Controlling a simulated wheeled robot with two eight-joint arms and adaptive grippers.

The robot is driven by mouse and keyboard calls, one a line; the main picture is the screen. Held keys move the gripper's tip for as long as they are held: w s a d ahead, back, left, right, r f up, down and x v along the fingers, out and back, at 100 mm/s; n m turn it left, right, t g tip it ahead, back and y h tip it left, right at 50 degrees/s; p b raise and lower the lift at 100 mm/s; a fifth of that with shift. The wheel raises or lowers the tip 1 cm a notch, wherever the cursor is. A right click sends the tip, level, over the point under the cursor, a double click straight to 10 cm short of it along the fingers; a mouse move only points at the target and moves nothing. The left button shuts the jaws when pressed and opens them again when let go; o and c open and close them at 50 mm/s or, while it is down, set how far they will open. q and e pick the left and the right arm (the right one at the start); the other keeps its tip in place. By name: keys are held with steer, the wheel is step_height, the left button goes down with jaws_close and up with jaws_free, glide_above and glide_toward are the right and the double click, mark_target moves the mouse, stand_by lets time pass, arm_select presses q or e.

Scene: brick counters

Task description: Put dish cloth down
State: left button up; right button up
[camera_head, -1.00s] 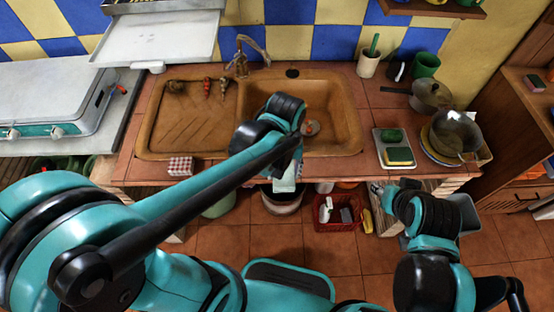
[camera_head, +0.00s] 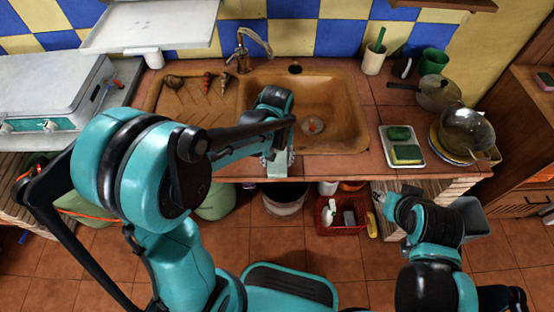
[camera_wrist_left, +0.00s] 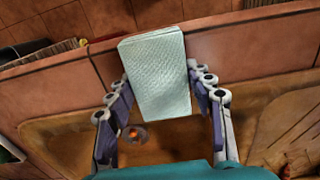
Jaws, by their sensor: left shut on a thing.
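The dish cloth (camera_wrist_left: 158,75) is a pale grey-green folded piece with a woven texture. In the left wrist view it lies between the fingers of my left gripper (camera_wrist_left: 163,88), which is shut on it, over the sink's rim and the counter's front strip. In the head view the cloth (camera_head: 278,166) shows partly below my left gripper (camera_head: 276,150), at the sink's front edge. I cannot tell whether it touches the counter. My right gripper (camera_head: 379,196) is low in front of the counter at right; its fingers are too small to read.
The brown sink (camera_head: 345,110) has a drain in its basin and a tap (camera_head: 243,50) behind. A red crate (camera_head: 342,214) is on the floor below. The counter right of the basin is partly clear.

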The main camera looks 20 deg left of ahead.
mark_target(277, 159)
arm_select(q)
steer(key=shift+f, duration=0.3)
steer(key=o, duration=1.2)
step_height(277, 159, up, 11)
steer(key=p, duration=0.4)
steer(key=s+a+r+m+t, duration=0.1)
steer(key=s+t, duration=0.1)
steer(key=s, duration=0.1)
steer(key=s+a+r+m+t, duration=0.1)
steer(key=s+a+r+t, duration=0.1)
steer(key=s, duration=0.2)
steer(key=s+a+r+m+t, duration=0.1)
steer(key=s+r+t, duration=0.1)
steer(key=s+t, duration=0.1)
steer(key=shift+s+a, duration=0.15)
steer(key=shift+a, duration=0.2)
